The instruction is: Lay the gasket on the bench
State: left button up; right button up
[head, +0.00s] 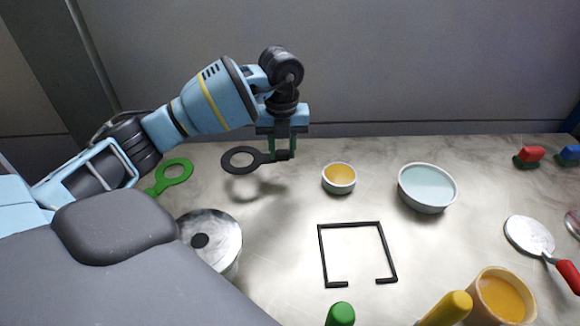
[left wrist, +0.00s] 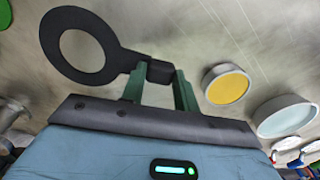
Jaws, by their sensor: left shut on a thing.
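My left gripper (head: 283,150) is shut on the tab of a black ring-shaped gasket (head: 239,150). The gasket's ring sticks out to the left of the fingers, and its shadow falls on the bench below it, so it looks held above the surface. The left wrist view shows the black gasket (left wrist: 75,30) with its tab between the two green fingers (left wrist: 160,80). The bench (head: 300,205) is a pale, mottled top. My right gripper is not in view.
A green ring with a tab (head: 174,171) lies left. A metal flanged vessel (head: 222,238) stands front left. A small bowl with yellow contents (head: 339,178) and a pale blue bowl (head: 427,187) stand right of the gripper. A black open frame (head: 322,255) lies mid-bench, its inside clear.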

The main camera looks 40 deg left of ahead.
aim_at(283, 176)
pick_arm(q)
jog(key=shift+f, duration=2.75)
jog(key=shift+f, duration=0.2)
jog(key=o, duration=1)
jog(key=shift+r, duration=0.15)
notch_tip(283, 176, up, 12)
jog(key=shift+r, duration=0.1)
